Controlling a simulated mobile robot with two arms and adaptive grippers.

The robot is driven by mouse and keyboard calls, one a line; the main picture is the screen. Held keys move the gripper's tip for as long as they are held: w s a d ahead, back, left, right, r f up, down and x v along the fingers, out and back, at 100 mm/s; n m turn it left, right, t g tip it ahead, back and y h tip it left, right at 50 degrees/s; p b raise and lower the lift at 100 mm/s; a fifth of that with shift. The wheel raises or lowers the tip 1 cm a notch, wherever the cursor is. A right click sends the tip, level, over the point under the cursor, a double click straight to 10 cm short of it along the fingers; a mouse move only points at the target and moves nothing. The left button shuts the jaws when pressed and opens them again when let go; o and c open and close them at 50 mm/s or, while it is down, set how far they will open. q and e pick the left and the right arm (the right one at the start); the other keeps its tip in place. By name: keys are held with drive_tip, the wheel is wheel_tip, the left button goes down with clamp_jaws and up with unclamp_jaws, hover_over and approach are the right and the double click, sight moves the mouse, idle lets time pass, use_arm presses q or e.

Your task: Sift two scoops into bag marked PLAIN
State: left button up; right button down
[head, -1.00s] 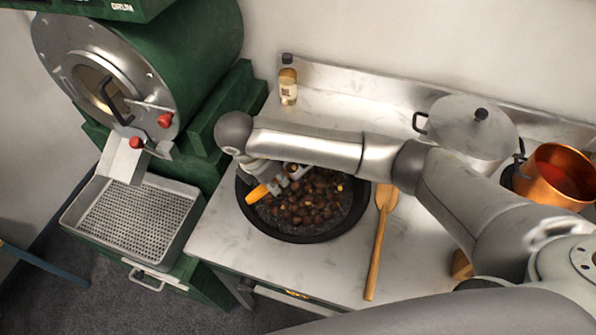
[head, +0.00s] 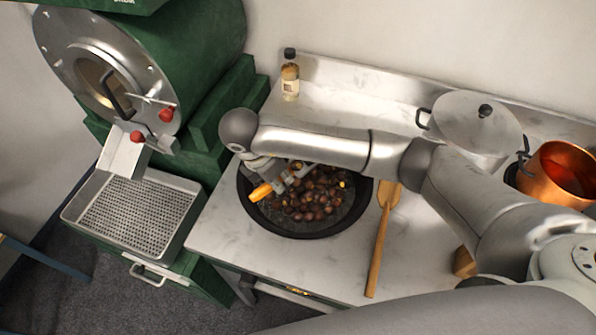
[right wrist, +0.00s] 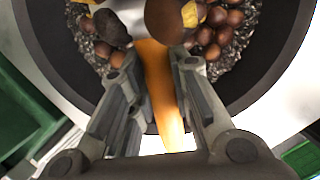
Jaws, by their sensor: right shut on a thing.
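My right gripper (head: 287,183) is over the left part of a round black pan (head: 247,216). It is shut on an orange handle (right wrist: 160,85), which also shows in the head view (head: 262,192). Brown chestnuts (head: 312,205), some showing yellow, lie in the pan on dark grains (right wrist: 88,47). My left gripper and a bag marked PLAIN are not in view.
A wooden spatula (head: 380,240) lies right of the pan. A lidded steel pot (head: 470,125) and a copper pot (head: 556,180) stand at the back right, an oil bottle (head: 290,78) at the back. A green roaster (head: 190,60) with a perforated tray (head: 140,215) is at the left.

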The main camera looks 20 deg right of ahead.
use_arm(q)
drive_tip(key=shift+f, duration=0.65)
use_arm(e)
drive_tip(key=shift+w+a, duration=0.25)
drive_tip(key=shift+w, duration=0.2)
drive_tip(key=shift+w+a, duration=0.2)
drive_tip(key=shift+w, duration=0.25)
drive_tip(key=shift+s+d, duration=0.1)
use_arm(q)
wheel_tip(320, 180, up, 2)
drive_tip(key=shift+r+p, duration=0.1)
drive_tip(key=shift+p, duration=0.75)
use_arm(e)
drive_tip(key=s, duration=0.1)
drive_tip(key=s+d, duration=0.1)
drive_tip(key=s, duration=0.1)
drive_tip(key=s+d, duration=0.1)
drive_tip(key=shift+s+d, duration=0.1)
drive_tip(key=shift+s, duration=0.15)
drive_tip(key=shift+w, duration=0.1)
